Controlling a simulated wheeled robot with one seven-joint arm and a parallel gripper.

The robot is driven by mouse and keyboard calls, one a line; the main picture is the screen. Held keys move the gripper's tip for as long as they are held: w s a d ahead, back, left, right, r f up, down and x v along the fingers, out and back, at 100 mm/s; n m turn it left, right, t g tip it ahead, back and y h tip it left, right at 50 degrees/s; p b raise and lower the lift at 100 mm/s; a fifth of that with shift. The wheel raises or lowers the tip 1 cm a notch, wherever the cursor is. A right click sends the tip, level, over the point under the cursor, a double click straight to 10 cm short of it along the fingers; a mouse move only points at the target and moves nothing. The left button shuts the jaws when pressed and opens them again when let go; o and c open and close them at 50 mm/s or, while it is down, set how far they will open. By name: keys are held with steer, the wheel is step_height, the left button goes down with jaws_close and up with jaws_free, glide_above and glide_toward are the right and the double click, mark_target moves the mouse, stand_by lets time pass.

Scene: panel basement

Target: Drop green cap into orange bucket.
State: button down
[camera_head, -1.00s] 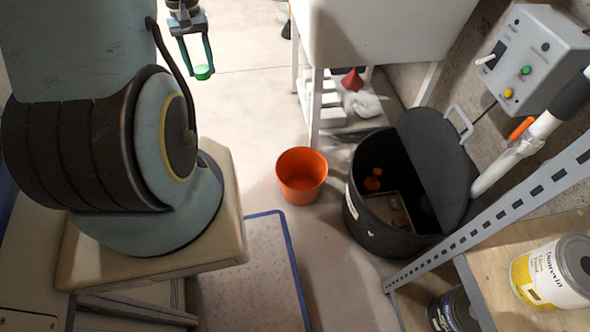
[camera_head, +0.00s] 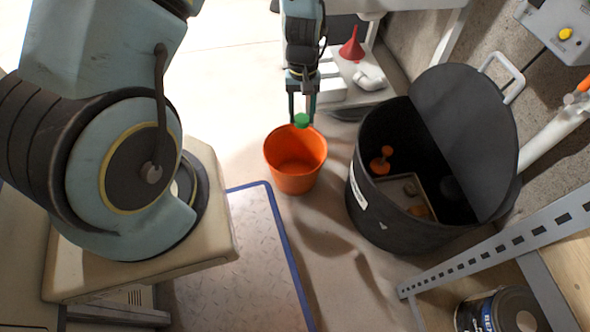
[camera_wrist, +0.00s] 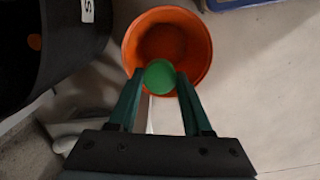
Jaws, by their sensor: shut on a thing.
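The green cap (camera_head: 301,120) is held between the fingertips of my gripper (camera_head: 302,116), which is shut on it. In the head view the cap shows at the far rim of the orange bucket (camera_head: 295,178). The bucket stands upright on the floor and its visible inside looks empty. In the wrist view the green cap (camera_wrist: 159,76) shows between the fingertips of my gripper (camera_wrist: 160,80) and overlaps the near part of the orange bucket's (camera_wrist: 200,55) opening. How high the cap is above the rim is hard to tell.
A large black bin (camera_head: 372,215) with its lid raised stands right of the bucket and holds several items. A white shelf with a red funnel (camera_head: 352,46) is behind. A metal-framed shelf (camera_head: 490,238) is at lower right. A blue-edged floor plate (camera_head: 240,255) lies in front.

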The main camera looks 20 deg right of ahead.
step_height(320, 180, down, 6)
steer(key=b, duration=0.5)
steer(key=shift+b, duration=0.4)
steer(key=shift+c, duration=1.3)
jaws_free()
steer(key=r+p, duration=0.1)
steer(key=r, duration=0.2)
steer(key=r+p, duration=0.2)
steer(key=r, duration=0.2)
steer(key=w+r+p, duration=0.1)
steer(key=r, duration=0.2)
steer(key=shift+w+d+r, duration=0.1)
steer(key=shift+d+r, duration=0.1)
steer(key=shift+r, duration=0.2)
